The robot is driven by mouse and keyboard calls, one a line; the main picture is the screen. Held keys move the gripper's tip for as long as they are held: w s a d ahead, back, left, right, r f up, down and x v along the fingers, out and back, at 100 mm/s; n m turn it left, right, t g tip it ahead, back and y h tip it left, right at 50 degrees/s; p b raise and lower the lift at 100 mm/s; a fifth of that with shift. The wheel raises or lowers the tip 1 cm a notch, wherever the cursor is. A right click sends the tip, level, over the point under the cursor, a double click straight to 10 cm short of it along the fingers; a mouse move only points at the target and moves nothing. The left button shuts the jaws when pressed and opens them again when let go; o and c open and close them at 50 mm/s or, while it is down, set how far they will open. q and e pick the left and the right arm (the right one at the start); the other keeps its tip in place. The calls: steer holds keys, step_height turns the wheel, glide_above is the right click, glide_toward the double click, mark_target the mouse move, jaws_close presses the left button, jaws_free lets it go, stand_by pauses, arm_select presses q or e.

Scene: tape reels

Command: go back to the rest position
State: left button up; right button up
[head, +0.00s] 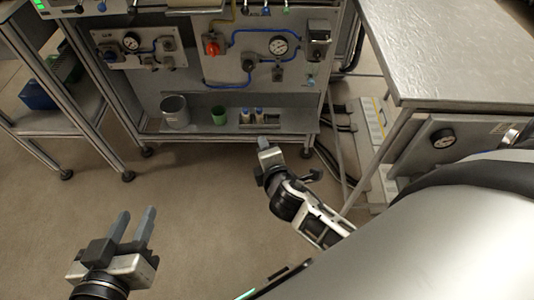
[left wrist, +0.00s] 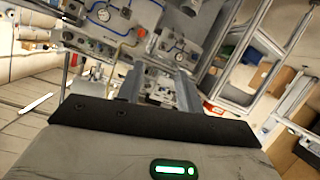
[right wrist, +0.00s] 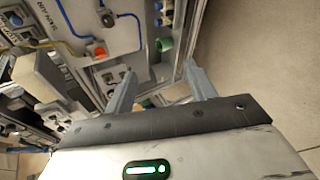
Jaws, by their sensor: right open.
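My left gripper (head: 134,222) is at the lower left of the head view, above bare floor. Its two fingers are apart with nothing between them; the gap also shows in the left wrist view (left wrist: 158,88). My right gripper (head: 267,150) is near the middle of the head view, in front of the lower shelf of the bench. In the right wrist view its fingers (right wrist: 160,88) are spread and empty. No tape reel can be made out in these views.
A bench with a gauge panel (head: 235,60) stands ahead. Its lower shelf (head: 190,125) bears a grey cup (head: 175,110) and a green cup (head: 219,115). A metal-topped table (head: 445,50) is at the right, a cart (head: 60,122) at the left. Open floor (head: 200,210) lies between.

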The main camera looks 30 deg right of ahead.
arm_select(q)
steer(key=s+a+f+g+y+p, duration=0.1)
steer(key=s+a+f+y+p, duration=0.1)
steer(key=a+f, duration=0.3)
step_height(320, 180, down, 3)
steer(key=shift+a+f+n+g+y+p, duration=0.15)
steer(key=shift+n+g+y+p, duration=0.25)
steer(key=shift+y, duration=0.2)
arm_select(e)
steer(key=s+a+r+m+y, duration=0.5)
steer(key=s+m, duration=0.5)
steer(key=m, duration=0.4)
steer(key=shift+s+a+r+g+y, duration=0.25)
steer(key=shift+a+r+g+y, duration=0.15)
steer(key=shift+a+y, duration=0.65)
steer(key=shift+a, duration=0.1)
steer(key=shift+c, duration=0.4)
